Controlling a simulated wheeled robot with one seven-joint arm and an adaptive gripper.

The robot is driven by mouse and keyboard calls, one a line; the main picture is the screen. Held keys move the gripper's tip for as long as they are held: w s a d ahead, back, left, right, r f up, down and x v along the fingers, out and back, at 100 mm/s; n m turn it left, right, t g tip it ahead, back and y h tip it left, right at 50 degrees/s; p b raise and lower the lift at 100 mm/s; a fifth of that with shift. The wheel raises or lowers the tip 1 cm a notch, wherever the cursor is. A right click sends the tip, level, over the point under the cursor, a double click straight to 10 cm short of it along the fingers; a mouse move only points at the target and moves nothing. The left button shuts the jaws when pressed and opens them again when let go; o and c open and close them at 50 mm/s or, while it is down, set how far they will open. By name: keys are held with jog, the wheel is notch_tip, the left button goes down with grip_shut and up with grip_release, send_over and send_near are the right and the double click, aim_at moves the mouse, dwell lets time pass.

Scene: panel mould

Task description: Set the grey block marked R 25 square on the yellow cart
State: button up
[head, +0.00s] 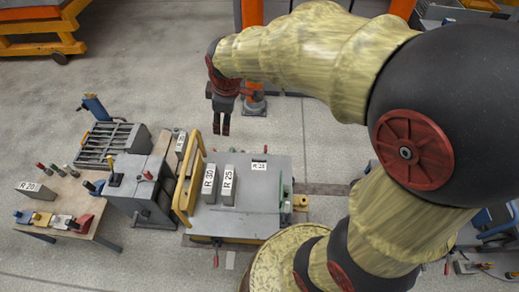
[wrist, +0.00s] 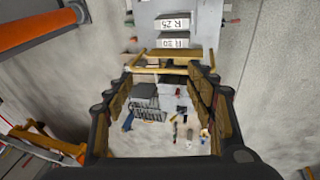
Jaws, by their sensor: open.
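The grey block marked R 25 (head: 228,187) rests on the grey top of the yellow cart (head: 260,200), beside a similar block marked R 30 (head: 209,187). Their long sides run roughly along the cart's yellow handle rail (head: 188,187). The R 25 block also shows at the top of the wrist view (wrist: 172,25). My gripper (head: 221,131) is open and empty, pointing down, apart from the blocks and beyond the cart's far edge. In the wrist view its fingers (wrist: 168,95) frame the floor and bench.
A wooden bench (head: 70,205) at left holds a block marked R 20 (head: 36,190) and several small tools. A grey machine (head: 140,185) and another labelled block (head: 181,145) stand left of the cart.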

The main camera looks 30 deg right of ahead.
jog(key=s+r+m+t, duration=0.1)
jog(key=s+r+m, duration=0.3)
jog(key=s, duration=0.6)
jog(key=s+r+m+t, duration=0.1)
jog(key=s+r+m, duration=0.3)
jog(key=s, duration=0.6)
jog(key=m, duration=0.2)
jog(key=shift+s+r+m, duration=0.25)
jog(key=shift+s+m, duration=0.15)
